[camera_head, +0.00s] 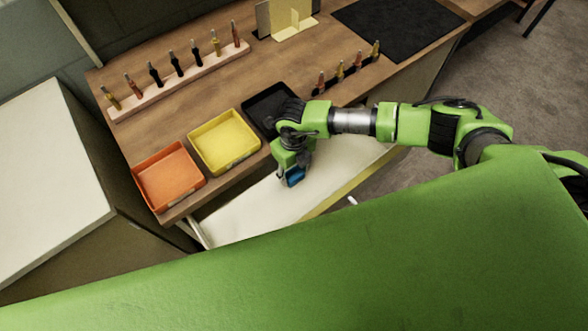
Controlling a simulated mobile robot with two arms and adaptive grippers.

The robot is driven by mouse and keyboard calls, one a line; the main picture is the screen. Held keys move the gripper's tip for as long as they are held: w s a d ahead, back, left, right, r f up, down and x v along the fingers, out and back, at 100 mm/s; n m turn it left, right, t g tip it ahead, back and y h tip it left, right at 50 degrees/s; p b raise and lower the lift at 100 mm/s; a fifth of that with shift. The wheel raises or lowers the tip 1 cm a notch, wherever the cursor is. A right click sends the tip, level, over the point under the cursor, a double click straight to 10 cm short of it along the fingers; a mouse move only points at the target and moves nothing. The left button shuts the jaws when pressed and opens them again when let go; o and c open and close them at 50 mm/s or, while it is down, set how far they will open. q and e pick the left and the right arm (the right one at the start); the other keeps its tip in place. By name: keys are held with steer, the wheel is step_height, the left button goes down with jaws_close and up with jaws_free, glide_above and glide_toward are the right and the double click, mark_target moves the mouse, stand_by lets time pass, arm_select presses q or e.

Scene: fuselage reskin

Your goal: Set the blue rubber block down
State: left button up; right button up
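The blue rubber block (295,177) is small and dark blue. It shows at the lower end of my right gripper (292,168), over the pale panel (258,208) in front of the workbench. My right gripper is shut on the block, and its fingers partly hide it. I cannot tell whether the block touches the panel below. My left gripper is not in view.
A wooden workbench (212,98) carries orange (167,178), yellow (224,142) and black (268,105) trays near its front edge. Tool racks and a dark mat (398,25) lie behind. The pale panel left of the gripper is clear.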

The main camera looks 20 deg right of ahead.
mark_target(293, 174)
steer(key=shift+o, duration=0.6)
steer(key=shift+r, duration=0.1)
step_height(293, 174, up, 12)
steer(key=b, duration=0.2)
steer(key=shift+b, duration=0.4)
